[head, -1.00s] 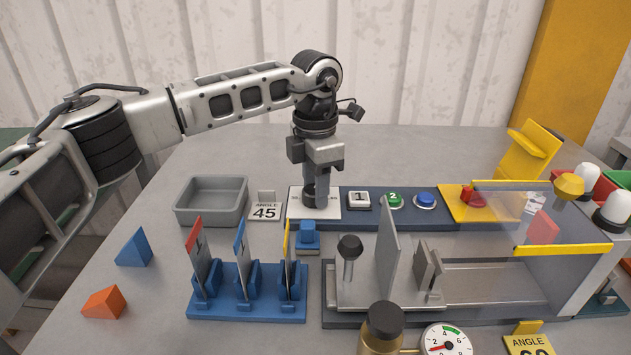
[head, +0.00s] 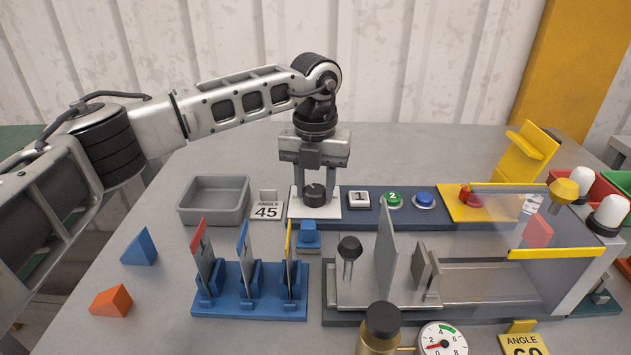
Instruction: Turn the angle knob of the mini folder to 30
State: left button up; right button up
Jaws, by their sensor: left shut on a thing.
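The black angle knob (head: 314,194) sits on a white dial plate (head: 328,214) at the left end of the dark control panel of the mini folder. My left gripper (head: 315,186) points straight down over the plate and is shut on the knob, one finger on each side. The knob's pointer and the dial marks are too small or hidden to read. A card reading ANGLE 45 (head: 268,211) stands left of the plate. Another ANGLE card (head: 522,342) at the bottom right is cut off by the picture edge. My right gripper is not in view.
A grey tray (head: 213,202) lies left. A blue rack (head: 248,307) with upright plates and the folder bed (head: 478,284) stand in front.

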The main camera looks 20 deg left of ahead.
aim_at(314, 188)
pick_arm(q)
jog(key=n, duration=0.4)
jog(key=shift+n+p, duration=0.3)
jog(key=shift+p, duration=0.05)
jog(key=shift+a+n, duration=0.1)
jog(key=shift+n, duration=1.6)
jog(key=o, duration=1)
notch_tip(314, 188, up, 16)
